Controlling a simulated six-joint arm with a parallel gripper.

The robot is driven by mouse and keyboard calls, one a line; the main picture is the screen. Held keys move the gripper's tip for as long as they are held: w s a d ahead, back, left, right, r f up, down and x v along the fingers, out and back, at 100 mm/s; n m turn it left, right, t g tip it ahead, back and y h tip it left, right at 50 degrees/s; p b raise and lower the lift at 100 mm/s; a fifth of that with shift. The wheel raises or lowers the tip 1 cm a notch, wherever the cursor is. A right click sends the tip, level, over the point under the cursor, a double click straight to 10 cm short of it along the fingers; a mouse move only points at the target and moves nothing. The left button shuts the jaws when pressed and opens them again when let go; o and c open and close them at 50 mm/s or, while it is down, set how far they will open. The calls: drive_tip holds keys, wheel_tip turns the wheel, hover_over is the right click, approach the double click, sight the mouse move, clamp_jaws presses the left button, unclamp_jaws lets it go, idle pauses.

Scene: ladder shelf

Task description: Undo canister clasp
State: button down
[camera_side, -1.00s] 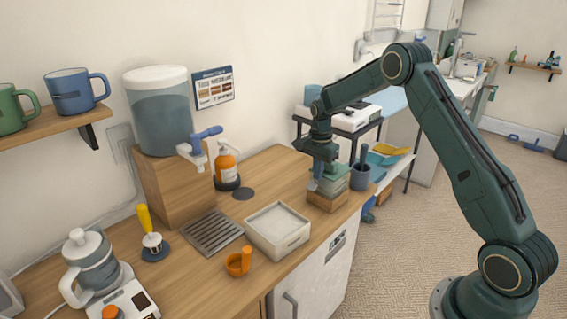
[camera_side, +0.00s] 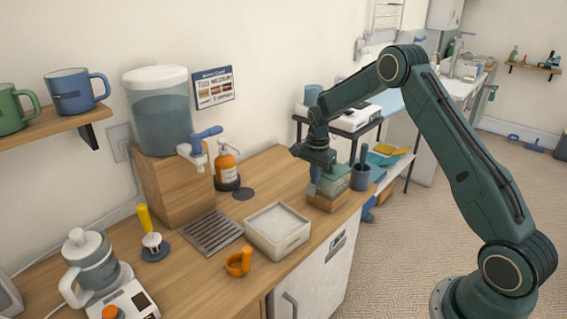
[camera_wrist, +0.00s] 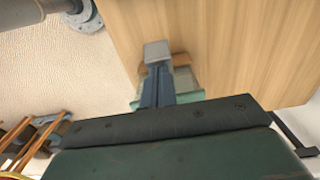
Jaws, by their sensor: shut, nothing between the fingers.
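The canister (camera_side: 336,178) is a squarish, greenish see-through box with a teal lid. It stands on a wooden block (camera_side: 327,203) near the right end of the counter. My gripper (camera_side: 314,187) is shut and empty, pointing down at the canister's left side in the side view. In the wrist view my shut gripper (camera_wrist: 157,55) covers much of the canister (camera_wrist: 183,80), whose pale body and teal edge show around the fingers. The clasp cannot be made out. Whether the fingers touch the canister cannot be told.
A grey cup with a dark handle (camera_side: 360,177) stands close right of the canister. A white tray (camera_side: 277,230), an orange scoop (camera_side: 238,262) and a drip grate (camera_side: 212,232) lie to the left. The counter between the canister and the orange bottle (camera_side: 227,165) is mostly clear.

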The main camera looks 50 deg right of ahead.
drive_tip(key=shift+a+f, duration=0.35)
drive_tip(key=shift+r, duration=3.5)
